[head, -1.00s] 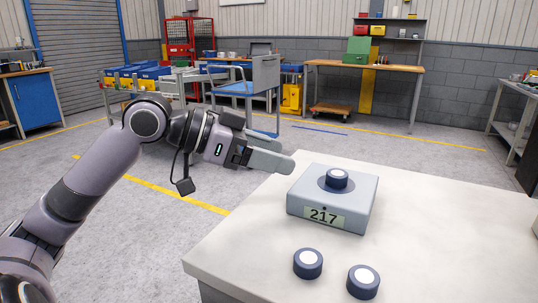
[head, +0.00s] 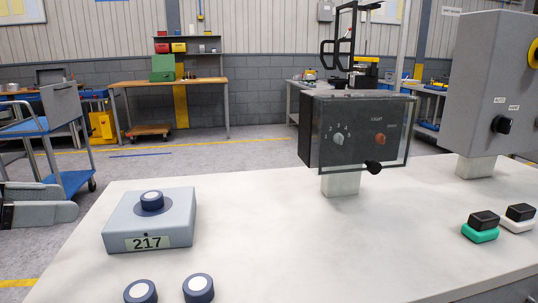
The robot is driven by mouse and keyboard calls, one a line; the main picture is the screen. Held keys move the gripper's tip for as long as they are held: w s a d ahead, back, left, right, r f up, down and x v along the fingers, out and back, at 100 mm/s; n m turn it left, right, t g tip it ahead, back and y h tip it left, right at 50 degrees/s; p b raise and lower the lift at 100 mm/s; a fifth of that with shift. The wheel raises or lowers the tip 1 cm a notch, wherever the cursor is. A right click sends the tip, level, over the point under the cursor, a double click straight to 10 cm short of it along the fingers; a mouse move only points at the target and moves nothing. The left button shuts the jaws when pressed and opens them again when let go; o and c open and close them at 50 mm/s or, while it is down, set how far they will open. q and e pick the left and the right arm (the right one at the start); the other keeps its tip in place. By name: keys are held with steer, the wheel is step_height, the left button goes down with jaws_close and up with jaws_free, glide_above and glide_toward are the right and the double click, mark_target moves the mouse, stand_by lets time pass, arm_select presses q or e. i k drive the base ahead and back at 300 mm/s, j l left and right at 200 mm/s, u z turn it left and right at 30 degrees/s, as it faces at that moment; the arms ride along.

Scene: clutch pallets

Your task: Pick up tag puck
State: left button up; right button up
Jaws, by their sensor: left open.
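Several dark blue round pucks with white tops show in the head view. One puck (head: 152,200) sits upright in the round dark spot on top of a grey box (head: 178,230) labelled 217. A second puck (head: 140,292) and a third puck (head: 198,288) stand on the pale table in front of the box, the second cut by the lower picture edge. My left gripper (head: 66,203) is at the left picture edge, left of the box and apart from it, open and empty. My right gripper is out of view.
A dark panel box (head: 355,135) with knobs and a clear cover stands on the table (head: 300,235). A grey cabinet (head: 485,90) stands at the right. A green block (head: 480,233) and a white block (head: 517,225), both black-topped, lie front right. The table's middle is clear.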

mark_target(151, 200)
steer(key=k+j, duration=0.75)
